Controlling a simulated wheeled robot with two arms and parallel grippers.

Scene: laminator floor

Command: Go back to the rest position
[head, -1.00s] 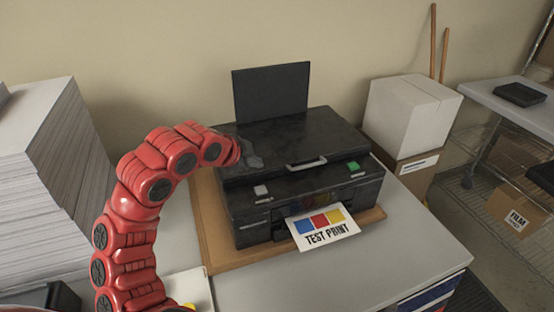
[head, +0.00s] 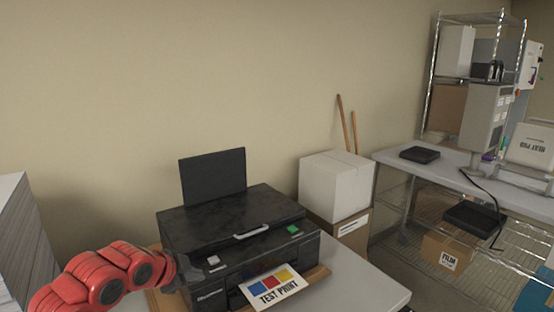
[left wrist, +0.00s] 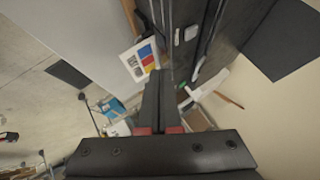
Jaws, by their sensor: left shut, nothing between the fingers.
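My left arm is red and comes in at the lower left of the head view. Its dark gripper (head: 187,273) is at the left front of the black printer (head: 240,217). In the left wrist view the two fingers (left wrist: 159,78) are together with nothing between them. The printer's lid is down and its rear flap stands up. A test print sheet (head: 273,288) sticks out of its front; it also shows in the left wrist view (left wrist: 139,60). My right gripper is not in view.
A tall paper stack (head: 28,250) stands at the left. White and brown boxes (head: 337,185) are stacked right of the printer. Further right is a grey table (head: 455,172) with a black tray (head: 419,154) and wire shelving. The wall behind the printer is bare.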

